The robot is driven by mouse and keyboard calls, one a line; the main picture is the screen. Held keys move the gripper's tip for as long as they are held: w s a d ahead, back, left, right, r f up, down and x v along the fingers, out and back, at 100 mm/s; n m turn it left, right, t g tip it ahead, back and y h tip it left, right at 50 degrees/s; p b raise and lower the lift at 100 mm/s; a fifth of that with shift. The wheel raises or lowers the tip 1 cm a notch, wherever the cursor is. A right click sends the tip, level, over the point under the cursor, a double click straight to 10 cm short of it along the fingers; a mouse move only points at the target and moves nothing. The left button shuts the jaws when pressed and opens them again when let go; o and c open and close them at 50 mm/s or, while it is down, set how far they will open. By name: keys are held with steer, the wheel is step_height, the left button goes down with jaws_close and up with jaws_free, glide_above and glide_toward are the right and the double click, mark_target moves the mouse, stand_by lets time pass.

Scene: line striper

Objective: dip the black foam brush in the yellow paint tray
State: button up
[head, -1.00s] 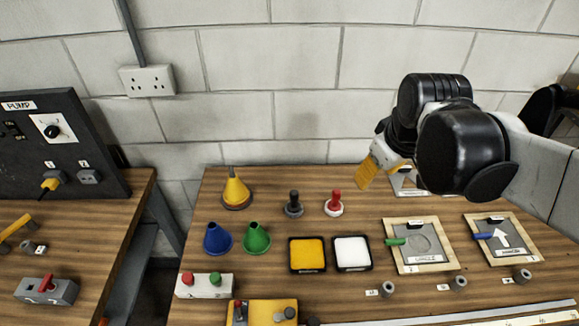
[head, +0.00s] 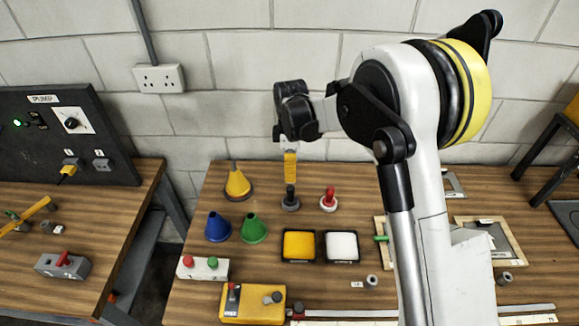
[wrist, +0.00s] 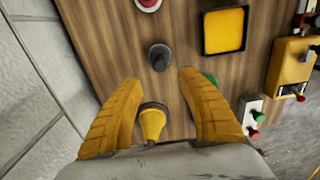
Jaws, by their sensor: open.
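The black foam brush (head: 290,199) stands upright on the table, handle up, left of the red brush. In the wrist view the black brush (wrist: 159,57) shows just past the fingertips, centred between them. The yellow paint tray (head: 299,245) is a black-rimmed square in front of the brush; it also shows at the upper right of the wrist view (wrist: 224,31). My gripper (head: 290,174) points down above the black brush, and in the wrist view its yellow fingers (wrist: 158,82) are spread and empty. I cannot tell the exact height gap to the handle.
A red brush (head: 329,199) stands close right of the black one. A white paint tray (head: 342,246) adjoins the yellow one. The wall is close behind the table.

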mark_target(291, 187)
step_height(291, 187, down, 10)
steer(key=b, duration=0.6)
steer(key=shift+r, duration=0.15)
steer(key=shift+r, duration=0.1)
jaws_close()
